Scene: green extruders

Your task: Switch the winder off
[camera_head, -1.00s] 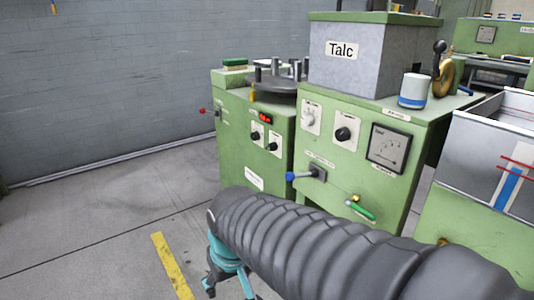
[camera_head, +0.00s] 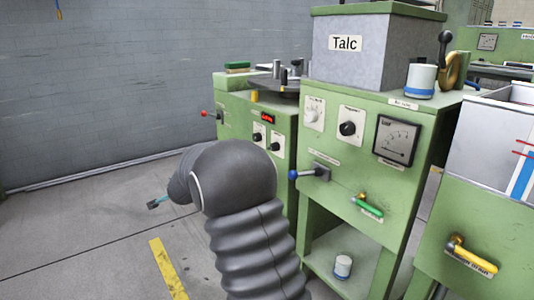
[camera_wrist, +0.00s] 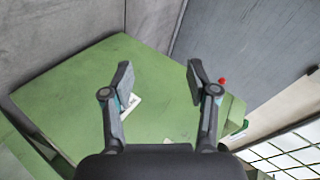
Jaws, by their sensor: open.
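The winder appears to be the green machine (camera_head: 228,128) left of the Talc machine, with a round dark disc (camera_head: 268,85) on top, a red display and two black knobs on its front. A red-tipped lever (camera_head: 206,114) sticks out from its left side. In the wrist view, a broad green panel (camera_wrist: 75,85) with a partly hidden white label lies beyond my gripper (camera_wrist: 160,75). A red knob (camera_wrist: 222,81) shows just right of the right finger. My gripper is open and empty. In the head view only its tip (camera_head: 155,203) shows, left of my arm, apart from the machine.
The Talc machine (camera_head: 330,192) stands to the right with a blue-tipped lever (camera_head: 300,174) and a green handle (camera_head: 370,206). A white cup (camera_head: 343,267) sits on its lower shelf. Open floor (camera_head: 90,235) lies left, before the grey wall (camera_head: 120,75).

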